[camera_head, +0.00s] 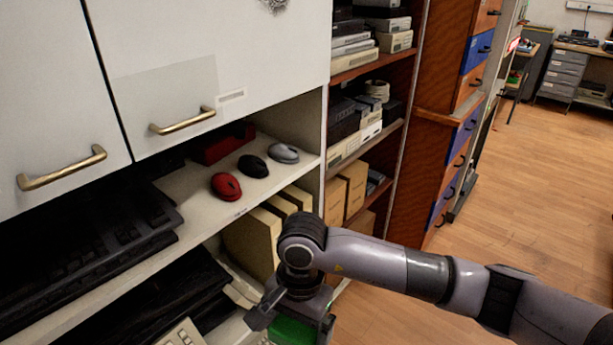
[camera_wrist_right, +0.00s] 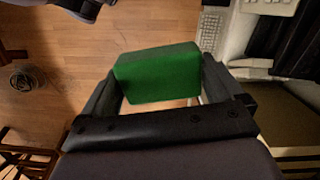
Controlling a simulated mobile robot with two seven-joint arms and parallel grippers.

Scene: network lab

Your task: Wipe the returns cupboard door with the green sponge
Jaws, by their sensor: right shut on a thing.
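The green sponge (camera_head: 292,332) is low at the bottom of the head view, partly hidden by my right gripper (camera_head: 290,312). In the right wrist view the sponge (camera_wrist_right: 158,75) sits between the two fingers of my right gripper (camera_wrist_right: 158,88), which is shut on it. White cupboard doors fill the upper left of the head view. The right-hand door (camera_head: 250,50) has a brass handle (camera_head: 182,121), a small label too small to read, and a dark scribbled mark (camera_head: 275,4) at the top edge. The sponge is below and apart from this door. My left gripper is not in view.
Under the doors, an open shelf (camera_head: 215,222) holds a red mouse (camera_head: 226,186), a black mouse (camera_head: 253,166), a grey mouse (camera_head: 283,153) and dark keyboards (camera_head: 90,245). Another shelf unit with boxes stands to the right. Wooden floor (camera_head: 530,190) is free at right.

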